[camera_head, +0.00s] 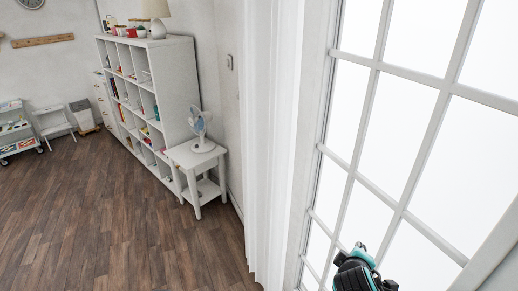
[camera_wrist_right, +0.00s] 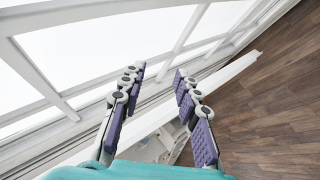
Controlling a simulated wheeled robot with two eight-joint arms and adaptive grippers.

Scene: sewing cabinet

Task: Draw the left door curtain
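The white door curtain (camera_head: 268,140) hangs upright in gathered folds at the left side of the glazed door (camera_head: 400,130), in the head view. My right gripper (camera_wrist_right: 160,72) is open in the right wrist view, its two purple-padded fingers apart with no cloth clearly between them. In the head view, a black and teal part of my right arm shows low in front of the glass, to the right of the curtain and apart from it in the picture. The curtain cannot be made out surely in the wrist view. My left gripper is not in view.
A white side table (camera_head: 197,160) with a small fan (camera_head: 201,130) stands left of the curtain, beside a white cubby shelf (camera_head: 150,90). A white cart (camera_head: 18,130) is far left. The wooden floor (camera_head: 110,220) is open. White window bars (camera_wrist_right: 60,100) lie close to the right gripper.

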